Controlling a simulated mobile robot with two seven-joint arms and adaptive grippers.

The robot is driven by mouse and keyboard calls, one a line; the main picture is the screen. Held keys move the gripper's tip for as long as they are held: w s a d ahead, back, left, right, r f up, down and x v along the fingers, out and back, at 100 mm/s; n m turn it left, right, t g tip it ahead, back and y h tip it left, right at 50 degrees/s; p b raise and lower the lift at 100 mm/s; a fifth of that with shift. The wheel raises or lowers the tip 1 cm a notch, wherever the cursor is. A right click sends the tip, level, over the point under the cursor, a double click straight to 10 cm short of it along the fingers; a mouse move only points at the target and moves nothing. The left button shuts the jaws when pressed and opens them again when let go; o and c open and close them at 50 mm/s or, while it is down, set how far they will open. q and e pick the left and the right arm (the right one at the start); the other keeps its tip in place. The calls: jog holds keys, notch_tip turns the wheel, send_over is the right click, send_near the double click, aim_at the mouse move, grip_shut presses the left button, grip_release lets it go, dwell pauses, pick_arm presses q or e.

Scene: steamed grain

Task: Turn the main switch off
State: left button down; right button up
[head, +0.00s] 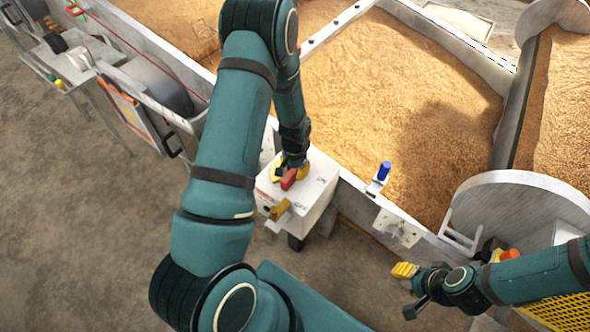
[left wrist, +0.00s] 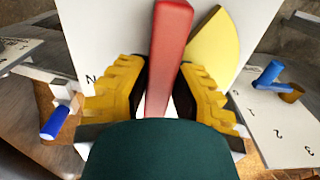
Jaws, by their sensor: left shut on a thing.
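The main switch is a red handle (head: 288,180) on a yellow plate (head: 277,166), set on top of a white box (head: 315,200) with lettering on its top. My left gripper (head: 290,172) comes down from above and is shut on the red handle. In the left wrist view the red handle (left wrist: 168,50) stands between the yellow-padded fingers, with the yellow plate (left wrist: 212,48) behind it. Part of a label, an "N", shows beside the left finger. My right gripper (head: 408,288) is low at the right, away from the box; its finger opening is unclear.
A yellow-brown lever (head: 280,209) sticks out of the box's front side. Grain bins (head: 400,110) with metal walls lie behind. Open floor (head: 80,220) lies at the left.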

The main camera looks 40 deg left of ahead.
pick_arm(q)
jog(key=shift+s+f, duration=0.1)
jog(key=shift+s, duration=0.05)
jog(key=c, duration=0.8)
grip_release()
jog(key=shift+r, duration=0.6)
notch_tip(320, 180, up, 11)
jog(key=shift+f, duration=0.1)
